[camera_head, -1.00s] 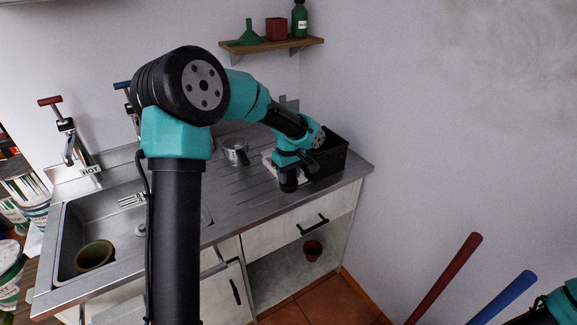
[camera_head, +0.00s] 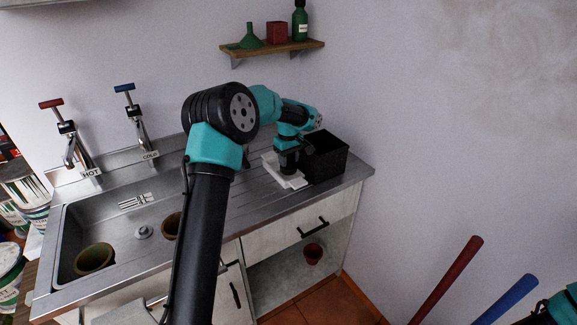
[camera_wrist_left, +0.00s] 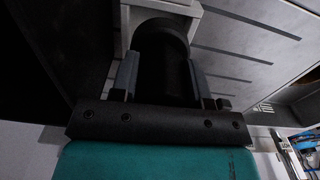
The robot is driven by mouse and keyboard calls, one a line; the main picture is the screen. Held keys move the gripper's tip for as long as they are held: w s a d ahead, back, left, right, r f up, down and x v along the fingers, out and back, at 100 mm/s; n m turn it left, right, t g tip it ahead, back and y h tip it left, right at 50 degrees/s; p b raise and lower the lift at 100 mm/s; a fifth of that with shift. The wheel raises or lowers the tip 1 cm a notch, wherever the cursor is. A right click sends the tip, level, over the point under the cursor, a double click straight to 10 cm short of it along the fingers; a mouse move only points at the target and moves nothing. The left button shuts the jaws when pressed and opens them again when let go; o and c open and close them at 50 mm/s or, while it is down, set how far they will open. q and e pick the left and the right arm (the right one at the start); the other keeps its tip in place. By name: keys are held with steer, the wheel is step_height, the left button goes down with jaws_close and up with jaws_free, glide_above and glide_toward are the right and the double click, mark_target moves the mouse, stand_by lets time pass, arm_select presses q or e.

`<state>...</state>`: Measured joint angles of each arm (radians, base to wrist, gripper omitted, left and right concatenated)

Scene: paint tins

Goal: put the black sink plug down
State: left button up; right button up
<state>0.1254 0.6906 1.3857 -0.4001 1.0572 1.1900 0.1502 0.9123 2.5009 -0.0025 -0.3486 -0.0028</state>
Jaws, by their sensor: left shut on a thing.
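My left gripper (camera_head: 289,164) is at the back right of the steel worktop, above a white slab and just left of a black open box. It is shut on a dark round thing. In the left wrist view this black sink plug (camera_wrist_left: 162,48) is between the two fingers, with its far end close to the white slab (camera_wrist_left: 124,16). The picture is too dark to tell whether it touches the slab. The white slab also shows in the head view (camera_head: 296,183), partly under the gripper. My right gripper is out of view.
The black box (camera_head: 334,160) stands close right of the gripper. The sink (camera_head: 100,222) holds a brown pot (camera_head: 95,258). Two taps (camera_head: 70,135) (camera_head: 135,115) stand behind it. A shelf (camera_head: 283,47) hangs above. My left arm hides the middle worktop.

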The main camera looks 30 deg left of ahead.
mark_target(288, 165)
arm_select(q)
steer(key=shift+w+a+f, duration=0.2)
steer(key=shift+w+f, duration=0.1)
steer(key=shift+f, duration=1.45)
steer(key=shift+f, duration=0.2)
steer(key=o, duration=1)
steer(key=shift+r, duration=0.15)
step_height(288, 165, up, 12)
steer(key=shift+r, duration=0.1)
